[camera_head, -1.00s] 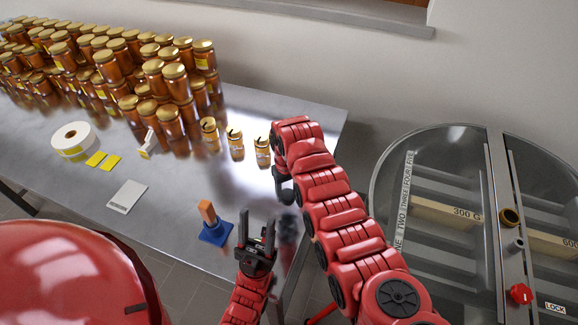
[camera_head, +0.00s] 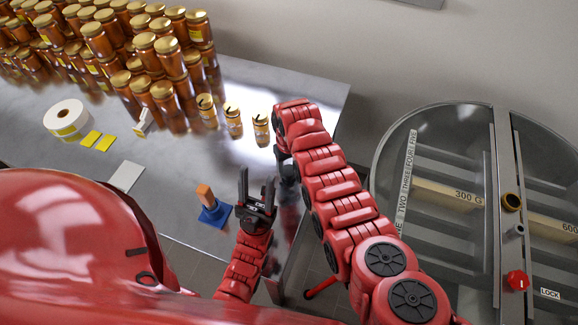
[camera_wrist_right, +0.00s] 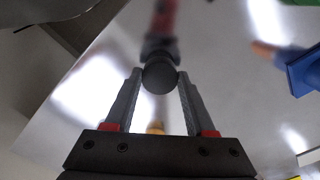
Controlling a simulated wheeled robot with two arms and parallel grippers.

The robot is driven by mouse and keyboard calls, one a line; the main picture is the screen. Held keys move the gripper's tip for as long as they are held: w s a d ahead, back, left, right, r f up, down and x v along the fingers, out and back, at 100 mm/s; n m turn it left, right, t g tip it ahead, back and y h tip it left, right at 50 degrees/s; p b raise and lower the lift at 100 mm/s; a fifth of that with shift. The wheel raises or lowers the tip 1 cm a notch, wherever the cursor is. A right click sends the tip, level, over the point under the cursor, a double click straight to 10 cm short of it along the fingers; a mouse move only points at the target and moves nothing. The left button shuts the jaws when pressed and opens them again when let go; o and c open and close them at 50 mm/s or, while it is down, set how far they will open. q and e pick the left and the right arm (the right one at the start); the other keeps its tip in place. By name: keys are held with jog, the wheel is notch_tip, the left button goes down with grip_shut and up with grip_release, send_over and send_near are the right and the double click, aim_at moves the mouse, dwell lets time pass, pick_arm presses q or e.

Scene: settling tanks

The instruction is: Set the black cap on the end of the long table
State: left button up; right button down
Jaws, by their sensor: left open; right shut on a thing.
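The black cap (camera_wrist_right: 159,75) is a dark round piece between the fingertips of my right gripper in the right wrist view. My right gripper (camera_wrist_right: 157,82) is shut on it, above the shiny tabletop; I cannot tell whether the cap touches the table. In the head view the right gripper (camera_head: 288,172) is mostly hidden by its own red arm, near the right end of the long steel table (camera_head: 240,170), and the cap cannot be made out. My left gripper (camera_head: 257,192) is open and empty, fingers up, near the table's front edge.
A blue stand with an orange-brown handle (camera_head: 213,207) is just left of my left gripper. Small jars (camera_head: 233,120) and stacked honey jars (camera_head: 130,60) stand behind. A label roll (camera_head: 67,118) lies left. A round tank (camera_head: 455,200) is right of the table.

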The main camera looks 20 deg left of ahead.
aim_at(289, 169)
jog(key=c, duration=0.5)
grip_release()
jog(key=shift+o, duration=1.3)
jog(key=shift+w+f, duration=0.15)
jog(key=shift+w, duration=0.05)
jog(key=shift+s, duration=0.1)
jog(key=shift+r+p, duration=0.45)
jog(key=shift+r, duration=0.1)
notch_tip(289, 169, up, 12)
jog(key=shift+f, duration=0.2)
